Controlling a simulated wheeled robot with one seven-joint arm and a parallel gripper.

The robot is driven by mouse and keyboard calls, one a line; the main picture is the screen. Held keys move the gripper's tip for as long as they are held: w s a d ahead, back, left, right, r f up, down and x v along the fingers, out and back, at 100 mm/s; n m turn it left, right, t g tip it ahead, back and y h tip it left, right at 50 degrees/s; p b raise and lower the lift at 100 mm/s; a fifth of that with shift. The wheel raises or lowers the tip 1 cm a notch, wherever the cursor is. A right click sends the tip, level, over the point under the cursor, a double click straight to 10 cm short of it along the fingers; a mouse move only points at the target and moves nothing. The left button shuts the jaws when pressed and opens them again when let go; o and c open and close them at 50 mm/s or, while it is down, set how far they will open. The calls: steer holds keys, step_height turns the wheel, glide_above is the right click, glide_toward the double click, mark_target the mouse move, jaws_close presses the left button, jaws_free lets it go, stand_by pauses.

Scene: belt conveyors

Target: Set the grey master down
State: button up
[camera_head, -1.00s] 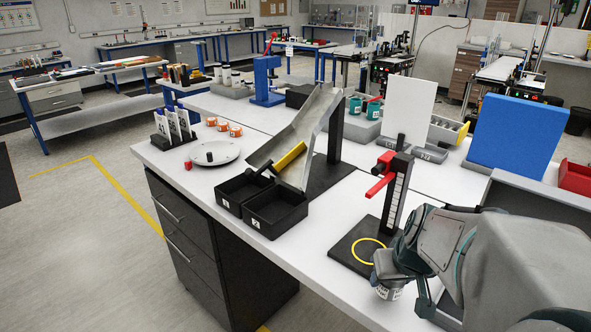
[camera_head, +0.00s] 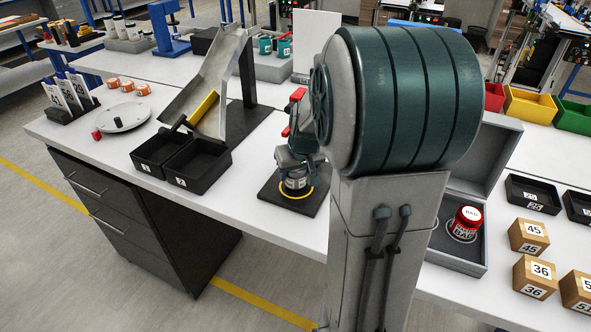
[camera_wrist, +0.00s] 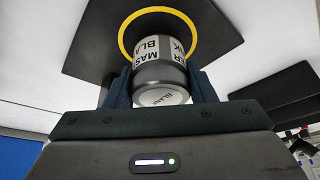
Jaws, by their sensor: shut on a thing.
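The grey master (camera_head: 295,183) is a small grey cylinder with a white label. In the wrist view the grey master (camera_wrist: 158,75) shows label text reading MASTER and BLANK. My gripper (camera_head: 294,168) is shut on it, with one finger on each side in the wrist view (camera_wrist: 160,88). The master is upright or nearly so, over the yellow ring (camera_head: 312,190) on the black stand base (camera_head: 270,192). I cannot tell whether its bottom touches the base. The stand's red clamp (camera_head: 297,96) is partly hidden behind my arm.
Two black bins (camera_head: 197,168) and a sloping chute (camera_head: 205,85) are left of the stand. A white plate (camera_head: 126,117) lies farther left.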

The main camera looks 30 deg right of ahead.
steer(key=shift+s+f, duration=0.1)
steer(key=shift+f, duration=0.2)
steer(key=shift+f, duration=0.2)
steer(key=o, duration=1.1)
steer(key=shift+o, duration=0.2)
